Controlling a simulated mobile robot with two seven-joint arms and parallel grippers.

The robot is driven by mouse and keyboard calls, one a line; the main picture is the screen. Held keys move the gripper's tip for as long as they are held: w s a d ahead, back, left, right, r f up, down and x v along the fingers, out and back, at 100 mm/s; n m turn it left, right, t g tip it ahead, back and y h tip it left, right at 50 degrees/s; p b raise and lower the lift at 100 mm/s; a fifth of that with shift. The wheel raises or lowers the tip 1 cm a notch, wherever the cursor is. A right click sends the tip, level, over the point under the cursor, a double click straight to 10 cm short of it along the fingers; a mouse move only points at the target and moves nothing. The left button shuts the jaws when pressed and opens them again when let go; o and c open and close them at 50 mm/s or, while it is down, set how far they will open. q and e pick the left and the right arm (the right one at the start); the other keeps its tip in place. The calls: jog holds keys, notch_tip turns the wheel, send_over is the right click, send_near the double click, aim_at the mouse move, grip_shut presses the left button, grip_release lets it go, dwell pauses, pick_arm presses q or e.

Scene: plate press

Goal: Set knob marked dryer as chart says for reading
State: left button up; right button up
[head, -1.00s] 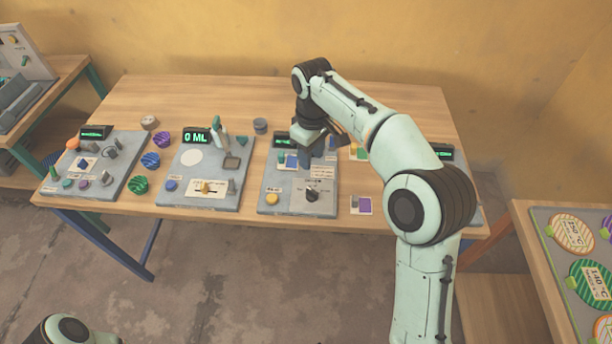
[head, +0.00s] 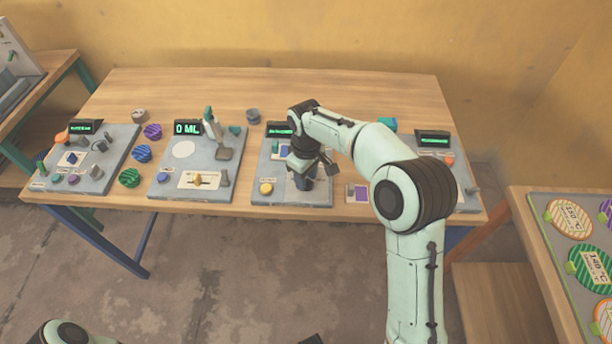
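The third panel (head: 240,194) from the left is a grey board with a lit green display (head: 279,129), a blue-and-white card (head: 283,151) and a yellow button (head: 266,188). My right gripper (head: 305,180) points down over the lower right part of this panel and hides what is beneath it, including the dark knob seen there earlier. I cannot tell whether its fingers are open or touch the knob. The display text and small labels are too small to read, so I cannot make out a dryer mark.
A panel with a 0 ML display (head: 187,128) stands to the left, and another panel (head: 110,147) farther left. Striped knobs (head: 141,153) lie between them. A right-hand panel (head: 467,197) is partly behind my arm. Round temperature plates (head: 569,218) lie on the right table.

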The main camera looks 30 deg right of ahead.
grip_shut()
pick_arm(q)
jog(key=shift+r, duration=0.15)
pick_arm(e)
jog(key=m+p, duration=0.1)
jog(key=m, duration=0.3)
jog(key=shift+m, duration=0.4)
pick_arm(q)
jog(key=r, duration=0.1)
jog(key=w+r+p, duration=0.1)
jog(key=shift+w+r+p, duration=0.2)
jog(key=shift+r+p, duration=0.1)
jog(key=shift+r, duration=0.1)
pick_arm(e)
jog(key=m, duration=0.5)
jog(key=shift+d+m, duration=0.1)
jog(key=shift+m, duration=0.5)
